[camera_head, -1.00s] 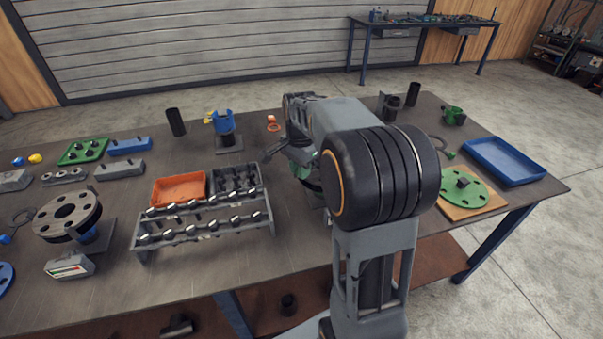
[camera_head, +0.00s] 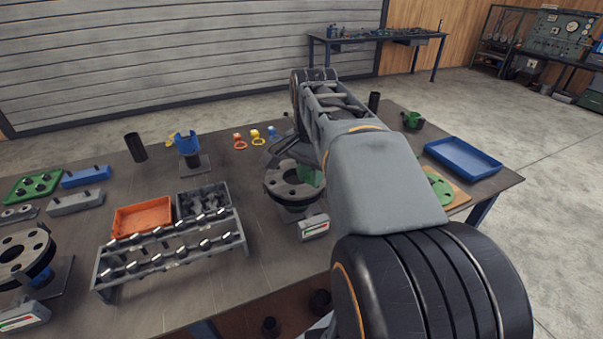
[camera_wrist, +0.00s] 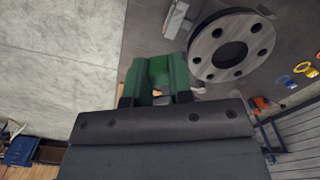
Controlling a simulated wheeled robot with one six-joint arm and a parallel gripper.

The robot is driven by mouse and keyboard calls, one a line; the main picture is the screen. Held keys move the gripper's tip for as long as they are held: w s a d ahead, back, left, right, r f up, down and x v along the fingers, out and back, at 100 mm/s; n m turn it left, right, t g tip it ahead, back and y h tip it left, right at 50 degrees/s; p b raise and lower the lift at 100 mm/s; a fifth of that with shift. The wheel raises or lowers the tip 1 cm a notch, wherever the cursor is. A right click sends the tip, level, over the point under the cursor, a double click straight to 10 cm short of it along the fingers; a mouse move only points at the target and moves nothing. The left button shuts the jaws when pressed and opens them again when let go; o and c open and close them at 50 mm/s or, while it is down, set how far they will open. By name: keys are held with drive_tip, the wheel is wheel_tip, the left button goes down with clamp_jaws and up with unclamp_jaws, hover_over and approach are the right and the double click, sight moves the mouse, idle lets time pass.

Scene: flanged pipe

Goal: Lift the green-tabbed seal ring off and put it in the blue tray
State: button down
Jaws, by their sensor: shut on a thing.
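In the wrist view, my gripper (camera_wrist: 157,92) is shut on a green block, which looks like the green tab (camera_wrist: 158,68) of the seal ring. The ring itself cannot be made out. The grey flange (camera_wrist: 231,48) with its bolt holes lies just beyond and to the right of the tab. In the head view, the flange (camera_head: 281,181) stands mid-table with green (camera_head: 312,174) at its right side; my arm hides the gripper there. The blue tray (camera_head: 463,157) is at the table's right end and looks empty.
A small gauge box (camera_head: 313,227) stands in front of the flange. A bolt rack (camera_head: 170,255), an orange bin (camera_head: 142,217) and a blue-topped post (camera_head: 187,147) are to the left. A green disc (camera_head: 440,188) lies between my arm and the tray. Small coloured rings (camera_head: 240,142) lie behind.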

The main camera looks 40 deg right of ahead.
drive_tip(key=shift+s+r, duration=0.1)
drive_tip(key=shift+r, duration=0.05)
idle(0.3)
drive_tip(key=shift+r+p, duration=2.3)
drive_tip(key=shift+r, duration=0.15)
drive_tip(key=shift+f, duration=0.15)
